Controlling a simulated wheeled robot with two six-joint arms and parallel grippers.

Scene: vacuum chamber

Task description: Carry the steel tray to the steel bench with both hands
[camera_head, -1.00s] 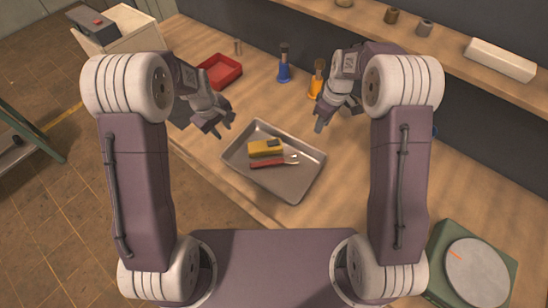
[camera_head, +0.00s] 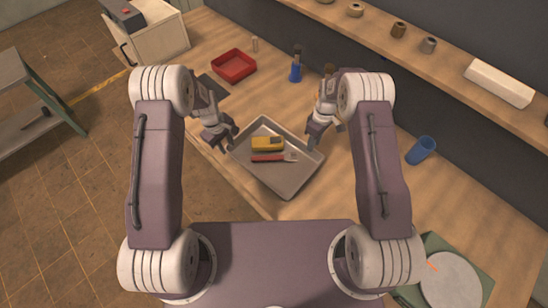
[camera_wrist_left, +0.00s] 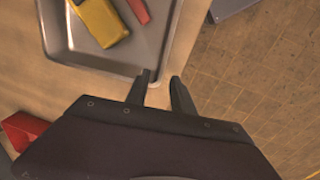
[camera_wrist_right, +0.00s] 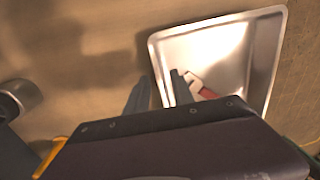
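The steel tray (camera_head: 287,180) lies on the wooden worktop, holding a yellow device (camera_head: 267,144) and a red-handled tool (camera_head: 268,158). My left gripper (camera_head: 228,143) is open at the tray's left edge; in the left wrist view its fingers (camera_wrist_left: 160,92) are apart, near the tray rim (camera_wrist_left: 168,45). My right gripper (camera_head: 318,138) is at the tray's right edge; in the right wrist view its fingers (camera_wrist_right: 160,90) are apart on either side of the rim's line (camera_wrist_right: 155,58). Contact with the rim cannot be told. A grey-topped bench (camera_head: 12,72) with green legs, likely the steel bench, stands far left.
A red bin (camera_head: 233,66), a blue-based tool (camera_head: 296,68) and a blue cup (camera_head: 421,150) stand on the worktop. A round-plated green device (camera_head: 450,280) is at front right. A shelf (camera_head: 440,68) runs along the back. Tiled floor (camera_head: 70,190) lies open at left.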

